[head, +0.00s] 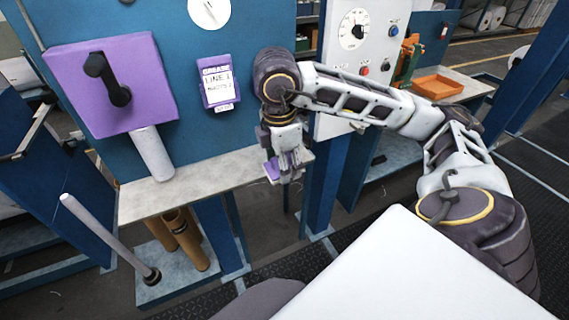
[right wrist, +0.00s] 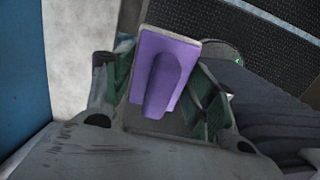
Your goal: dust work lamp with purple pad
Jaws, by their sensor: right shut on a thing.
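The purple pad (head: 272,171) is in my right gripper (head: 286,166), which points down in front of the shelf's right end. In the right wrist view the pad (right wrist: 181,52) is a flat purple plate with a raised purple grip, held between the green-lined fingers of the gripper (right wrist: 165,80). The pad is clear of the blue panel. I cannot pick out a work lamp for certain in either view. My left gripper is not in view.
A purple box (head: 150,92) with a black handle and a pale roll below it is on the blue panel (head: 225,130). A purple-framed sign (head: 219,84) hangs beside it. A pale shelf (head: 225,170) runs below. An orange tray (head: 438,86) lies at the back right.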

